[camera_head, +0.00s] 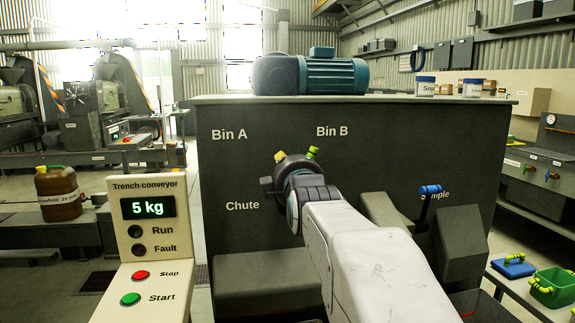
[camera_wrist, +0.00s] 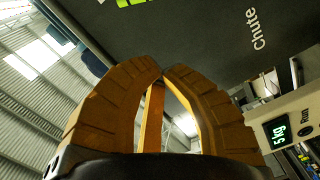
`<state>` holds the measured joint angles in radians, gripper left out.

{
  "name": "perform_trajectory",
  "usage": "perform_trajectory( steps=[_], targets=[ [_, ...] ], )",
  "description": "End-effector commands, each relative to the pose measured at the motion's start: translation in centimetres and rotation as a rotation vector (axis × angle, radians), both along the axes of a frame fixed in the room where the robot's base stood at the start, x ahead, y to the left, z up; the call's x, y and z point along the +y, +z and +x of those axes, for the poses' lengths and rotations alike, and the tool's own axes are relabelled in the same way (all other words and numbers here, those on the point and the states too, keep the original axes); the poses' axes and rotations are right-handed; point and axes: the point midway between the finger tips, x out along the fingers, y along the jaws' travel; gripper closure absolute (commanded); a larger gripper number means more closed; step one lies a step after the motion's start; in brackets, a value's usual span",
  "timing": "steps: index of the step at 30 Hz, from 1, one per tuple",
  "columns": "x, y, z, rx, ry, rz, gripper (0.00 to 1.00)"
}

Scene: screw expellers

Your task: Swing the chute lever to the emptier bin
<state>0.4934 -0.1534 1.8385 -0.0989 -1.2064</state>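The dark chute panel (camera_head: 370,125) in the head view bears the labels "Bin A" on the left, "Bin B" on the right and "Chute" lower left. A yellow-green piece (camera_head: 313,152), seemingly the chute lever's handle, sticks out beside my wrist below "Bin B". The rest of the lever is hidden behind my arm. A yellow-green piece also shows at the top edge of the wrist view (camera_wrist: 132,3). My gripper (camera_wrist: 163,74) is in front of the panel, its orange fingertips together with nothing seen held between them. Bin fill levels are not visible.
A control post with a display (camera_head: 148,207) reading 5 kg stands left of the panel. A blue-handled "Sample" lever (camera_head: 430,190) and grey housings (camera_head: 462,240) stand at right. A motor (camera_head: 310,74) sits on top. A green crate (camera_head: 553,287) is at lower right.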

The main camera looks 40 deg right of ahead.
Motion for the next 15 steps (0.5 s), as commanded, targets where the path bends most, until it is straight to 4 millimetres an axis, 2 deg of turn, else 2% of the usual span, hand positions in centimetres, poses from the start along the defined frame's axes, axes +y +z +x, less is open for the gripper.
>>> perform_trajectory(
  steps=[6, 15],
  targets=[
    [0.40, -0.02, -0.75, 0.001, 0.000, 0.000, 1.00],
    [0.42, -0.03, -0.80, 0.001, 0.000, 0.000, 1.00]
  ],
)
